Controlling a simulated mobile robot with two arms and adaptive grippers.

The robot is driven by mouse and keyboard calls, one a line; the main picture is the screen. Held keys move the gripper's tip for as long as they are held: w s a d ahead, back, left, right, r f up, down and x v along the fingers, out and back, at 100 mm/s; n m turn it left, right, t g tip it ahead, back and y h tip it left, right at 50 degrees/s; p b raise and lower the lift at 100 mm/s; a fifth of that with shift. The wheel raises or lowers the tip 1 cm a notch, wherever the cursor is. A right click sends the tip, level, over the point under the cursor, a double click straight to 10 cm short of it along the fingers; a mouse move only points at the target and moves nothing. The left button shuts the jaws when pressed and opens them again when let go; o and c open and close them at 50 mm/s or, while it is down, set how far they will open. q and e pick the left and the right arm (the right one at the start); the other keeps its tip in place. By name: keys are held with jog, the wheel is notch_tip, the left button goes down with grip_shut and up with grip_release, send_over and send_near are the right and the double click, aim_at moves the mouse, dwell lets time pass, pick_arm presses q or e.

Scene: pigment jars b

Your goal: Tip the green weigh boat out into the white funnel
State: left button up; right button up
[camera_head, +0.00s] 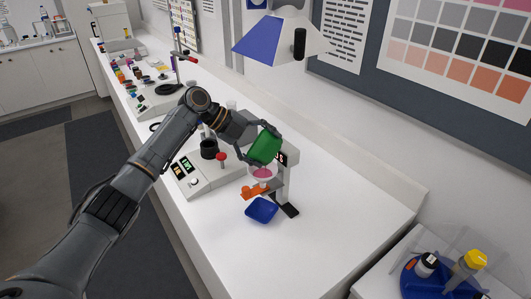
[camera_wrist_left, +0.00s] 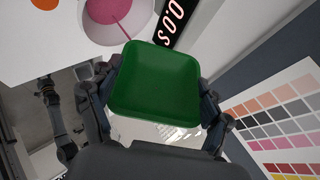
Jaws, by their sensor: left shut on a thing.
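The green weigh boat (camera_head: 264,145) is held in my left gripper (camera_head: 258,153), steeply tilted above the white funnel (camera_head: 262,178). In the left wrist view the boat (camera_wrist_left: 153,82) sits between the two fingers (camera_wrist_left: 160,92), and its visible inside looks bare green. The funnel (camera_wrist_left: 104,33) lies just past its far edge in that view. Pink powder (camera_wrist_left: 106,13) lies in the funnel, and a thin pink streak runs from it toward the boat's edge. The funnel is held in a stand with a digital display (camera_wrist_left: 172,20). My right gripper is not in view.
A blue weigh boat (camera_head: 262,210) sits on the white counter (camera_head: 340,225) below the funnel, near an orange part (camera_head: 252,192). Several jars crowd the far counter. The counter's right part is clear.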

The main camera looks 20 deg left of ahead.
pick_arm(q)
jog(key=shift+w+a+f+n+g+h+b, duration=0.15)
jog(key=shift+w+a+n+g+h+b, duration=0.4)
jog(key=shift+b, duration=1.15)
jog(key=shift+w+a+f+n+g+h+b, duration=0.2)
jog(key=shift+h+b, duration=0.55)
jog(key=shift+b, duration=0.9)
jog(key=shift+a+r+b, duration=0.1)
jog(key=shift+a+b, duration=0.05)
jog(key=shift+b, duration=0.55)
